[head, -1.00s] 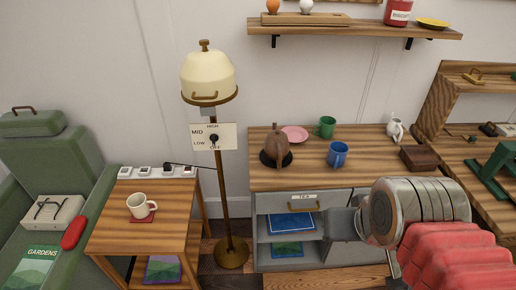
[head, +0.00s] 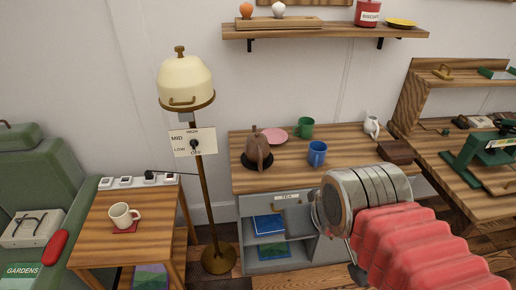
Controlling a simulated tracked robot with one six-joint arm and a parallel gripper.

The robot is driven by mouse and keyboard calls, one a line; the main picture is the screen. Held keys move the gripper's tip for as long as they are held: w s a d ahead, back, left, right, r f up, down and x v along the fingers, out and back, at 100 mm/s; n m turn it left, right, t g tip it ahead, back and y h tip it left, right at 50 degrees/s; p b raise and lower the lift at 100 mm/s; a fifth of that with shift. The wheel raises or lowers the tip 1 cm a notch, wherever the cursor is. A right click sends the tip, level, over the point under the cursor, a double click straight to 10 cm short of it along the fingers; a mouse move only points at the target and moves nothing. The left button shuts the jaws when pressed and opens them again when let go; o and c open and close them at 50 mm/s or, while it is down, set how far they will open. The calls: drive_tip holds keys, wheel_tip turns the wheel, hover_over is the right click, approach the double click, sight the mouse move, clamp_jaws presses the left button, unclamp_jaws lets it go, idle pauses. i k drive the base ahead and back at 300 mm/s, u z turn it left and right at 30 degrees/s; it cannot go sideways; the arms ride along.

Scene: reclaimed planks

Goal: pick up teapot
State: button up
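The brown teapot (head: 257,148) stands upright on a dark round mat (head: 248,164) on the wooden top of the grey cabinet, toward its left side. My arm comes in from the lower right, with a metal wrist and a red ribbed sleeve. My gripper end (head: 292,214) is in front of the cabinet's drawer, below and to the right of the teapot and apart from it. The fingers are mostly hidden behind the wrist, so I cannot see whether they are open or shut.
A blue mug (head: 317,153), green mug (head: 305,128), pink plate (head: 275,135), white jug (head: 371,126) and brown box (head: 396,152) share the cabinet top (head: 290,180). A floor lamp (head: 187,82) with a dial sign stands left of the teapot. A shelf (head: 330,32) hangs above.

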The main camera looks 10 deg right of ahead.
sight(257, 147)
drive_tip(key=z, duration=0.05)
drive_tip(key=i, duration=1)
drive_tip(key=u, duration=0.05)
drive_tip(key=k, duration=0.55)
drive_tip(key=u, duration=2.45)
